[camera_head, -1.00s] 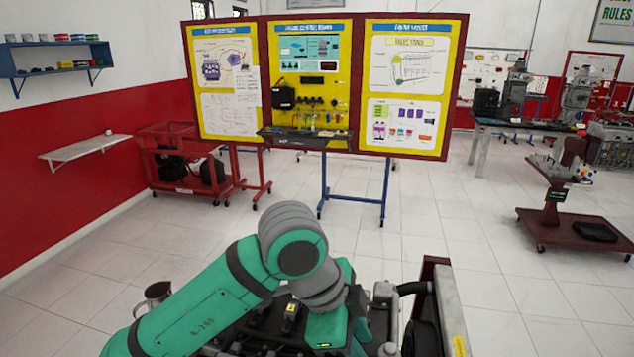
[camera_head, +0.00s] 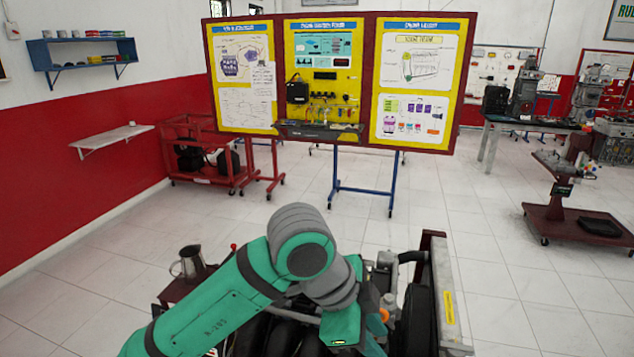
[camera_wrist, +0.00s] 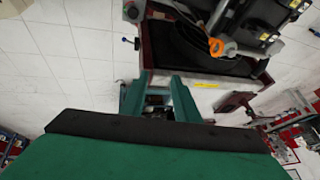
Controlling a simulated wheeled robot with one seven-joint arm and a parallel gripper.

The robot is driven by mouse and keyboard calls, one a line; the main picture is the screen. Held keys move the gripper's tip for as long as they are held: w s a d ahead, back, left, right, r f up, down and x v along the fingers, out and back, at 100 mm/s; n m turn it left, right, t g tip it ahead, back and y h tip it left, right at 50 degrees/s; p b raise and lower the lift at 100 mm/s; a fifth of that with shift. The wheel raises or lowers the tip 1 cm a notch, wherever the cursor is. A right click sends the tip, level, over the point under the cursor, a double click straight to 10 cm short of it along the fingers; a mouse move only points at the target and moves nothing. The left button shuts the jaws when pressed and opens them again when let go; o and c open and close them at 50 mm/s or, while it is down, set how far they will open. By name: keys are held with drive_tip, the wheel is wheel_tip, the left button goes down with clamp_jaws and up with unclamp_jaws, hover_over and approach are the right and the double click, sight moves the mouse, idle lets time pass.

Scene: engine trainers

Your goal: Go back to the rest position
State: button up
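My green arm reaches from the bottom left of the head view to a grey-ringed joint, with its outer part bent down over an engine stand (camera_head: 440,290). My gripper is hidden behind these links in the head view. In the wrist view, green parts that look like my gripper (camera_wrist: 160,102) show just beyond the broad green link. The stand's engine parts (camera_wrist: 235,42), with an orange cap, fill the top right of the wrist view.
A metal jug (camera_head: 190,263) stands on a dark red surface left of my arm. A three-panel training board (camera_head: 335,80) stands ahead. A red cart (camera_head: 205,160) and wall shelf (camera_head: 110,137) are left. A wheeled stand (camera_head: 560,215) is right. The white floor between is clear.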

drive_tip(key=w+d+r+n+t+h, duration=0.2)
drive_tip(key=w+d+n+t+h, duration=0.6)
drive_tip(key=d+h, duration=0.3)
drive_tip(key=s+a+f+n+t+y, duration=0.3)
drive_tip(key=a+f+n+y, duration=0.15)
drive_tip(key=f, duration=0.35)
drive_tip(key=s+a+f+n+t+y, duration=0.35)
drive_tip(key=f+n, duration=0.25)
drive_tip(key=f, duration=0.2)
drive_tip(key=s+a+f+n+t+y, duration=0.25)
drive_tip(key=f+n+y, duration=0.25)
drive_tip(key=f, duration=0.3)
drive_tip(key=s+a+f+m+g+y, duration=0.1)
drive_tip(key=s+a+f, duration=0.1)
drive_tip(key=s, duration=0.6)
drive_tip(key=s+a+f+m+g+y, duration=0.1)
drive_tip(key=s+a, duration=0.3)
drive_tip(key=s, duration=0.5)
drive_tip(key=s+a+f+m+y, duration=0.1)
drive_tip(key=s+a+f, duration=0.2)
drive_tip(key=s, duration=0.6)
drive_tip(key=shift+a+f+g, duration=0.4)
drive_tip(key=shift+a, duration=0.2)
